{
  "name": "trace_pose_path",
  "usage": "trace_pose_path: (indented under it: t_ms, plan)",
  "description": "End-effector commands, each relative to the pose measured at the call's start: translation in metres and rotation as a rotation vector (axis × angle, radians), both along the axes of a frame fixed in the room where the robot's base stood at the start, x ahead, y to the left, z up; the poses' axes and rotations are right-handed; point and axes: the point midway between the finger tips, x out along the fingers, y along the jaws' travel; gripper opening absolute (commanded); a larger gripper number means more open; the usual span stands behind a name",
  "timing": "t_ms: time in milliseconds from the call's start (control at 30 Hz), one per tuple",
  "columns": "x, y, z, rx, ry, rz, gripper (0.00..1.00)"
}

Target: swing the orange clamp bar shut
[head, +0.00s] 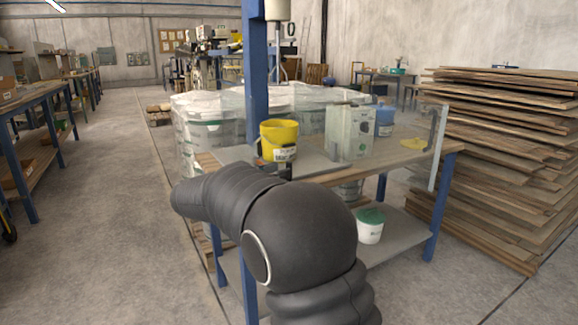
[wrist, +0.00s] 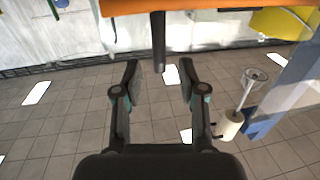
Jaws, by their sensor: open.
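An orange bar (wrist: 215,5), which looks like the clamp bar, crosses the top edge of the wrist view and is partly cut off. A dark rod (wrist: 158,40) hangs from it, its lower end between my fingertips in the picture. My gripper (wrist: 159,78) is open, with a finger on each side of the rod and a visible gap to both. I cannot tell whether the rod is at fingertip depth. In the head view my dark arm covers the front of the workbench (head: 405,158), and I cannot make out the orange bar there.
A yellow bucket (head: 279,141), a pale box-shaped container (head: 350,132) and a blue bucket (head: 385,120) stand on the bench. A blue post (head: 257,75) rises beside them. Stacked boards (head: 500,150) stand at right. The floor (head: 110,220) at left is open.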

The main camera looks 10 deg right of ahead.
Motion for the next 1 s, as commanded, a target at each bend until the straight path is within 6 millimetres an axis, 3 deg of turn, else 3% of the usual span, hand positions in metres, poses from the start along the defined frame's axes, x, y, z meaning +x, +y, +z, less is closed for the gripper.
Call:
trace_pose_path:
  t_ms: [100,300,667,700,867,1000]
  plan:
    - [0.008,-0.018,0.001,-0.001,0.002,-0.002,0.41]
    - [0.018,-0.035,0.001,0.000,0.001,-0.001,0.41]
    - [0.020,-0.040,0.000,0.000,0.001,0.000,0.41]
    - [0.020,-0.040,0.000,0.000,0.001,0.000,0.38]
    - [0.020,-0.040,0.000,0.000,0.001,0.000,0.00]
    - [0.020,-0.039,0.000,0.000,0.001,0.000,0.00]
